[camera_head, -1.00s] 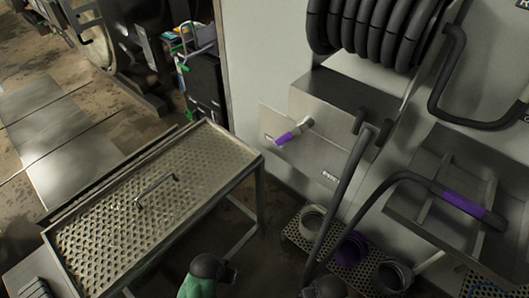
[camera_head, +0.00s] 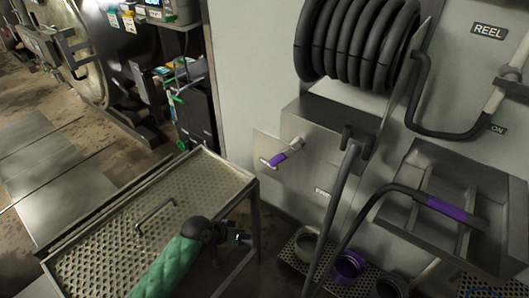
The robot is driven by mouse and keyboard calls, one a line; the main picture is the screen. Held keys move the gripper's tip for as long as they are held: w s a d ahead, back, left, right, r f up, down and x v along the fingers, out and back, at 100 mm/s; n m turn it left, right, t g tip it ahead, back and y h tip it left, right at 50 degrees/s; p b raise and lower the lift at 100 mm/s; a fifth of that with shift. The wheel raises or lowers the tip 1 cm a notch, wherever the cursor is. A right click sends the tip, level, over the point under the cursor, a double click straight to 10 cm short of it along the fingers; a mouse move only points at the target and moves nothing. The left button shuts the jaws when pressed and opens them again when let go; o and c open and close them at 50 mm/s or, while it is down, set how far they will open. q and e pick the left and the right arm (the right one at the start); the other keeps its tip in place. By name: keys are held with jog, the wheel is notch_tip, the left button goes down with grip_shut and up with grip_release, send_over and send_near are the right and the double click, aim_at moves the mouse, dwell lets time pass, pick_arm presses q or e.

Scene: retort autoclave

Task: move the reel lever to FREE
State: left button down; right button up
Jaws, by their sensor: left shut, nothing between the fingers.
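The reel lever (camera_head: 286,155) has a pale stem and a purple grip. It sits on a grey plate on the box below the hose reel (camera_head: 355,40), its purple grip slanting down to the left. A small label (camera_head: 323,192) is on the plate's lower right; I cannot read it surely. My left gripper (camera_head: 243,238), on a green-sleeved arm, is shut and empty. It is below and left of the lever, apart from it, near the right edge of the perforated table. My right gripper is not in view.
The perforated table (camera_head: 190,172) with a handle stands at left. A black hose with a purple grip (camera_head: 446,208) lies across a grey tray at right. Rings sit on a perforated shelf (camera_head: 300,262) below. A sign (camera_head: 489,31) reads REEL.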

aim_at(284, 155)
pick_arm(q)
jog(key=w+a+r+h, duration=0.1)
jog(key=w+r, duration=0.3)
jog(key=r, duration=0.6)
jog(key=w+a+r+h+p, duration=0.1)
jog(key=w+r, duration=0.3)
jog(key=r, duration=0.7)
jog(key=w+a+r+n+g+h, duration=0.1)
jog(key=w+r, duration=0.4)
jog(key=r, duration=0.5)
jog(key=shift+a+r+h+p, duration=0.2)
jog(key=shift+a+h+p, duration=0.2)
jog(key=shift+a+h, duration=0.6)
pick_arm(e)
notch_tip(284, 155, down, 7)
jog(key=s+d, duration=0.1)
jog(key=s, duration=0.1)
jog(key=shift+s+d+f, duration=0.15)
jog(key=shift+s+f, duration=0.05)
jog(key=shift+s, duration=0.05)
pick_arm(q)
jog(key=shift+w+d, duration=0.15)
jog(key=shift+d, duration=0.05)
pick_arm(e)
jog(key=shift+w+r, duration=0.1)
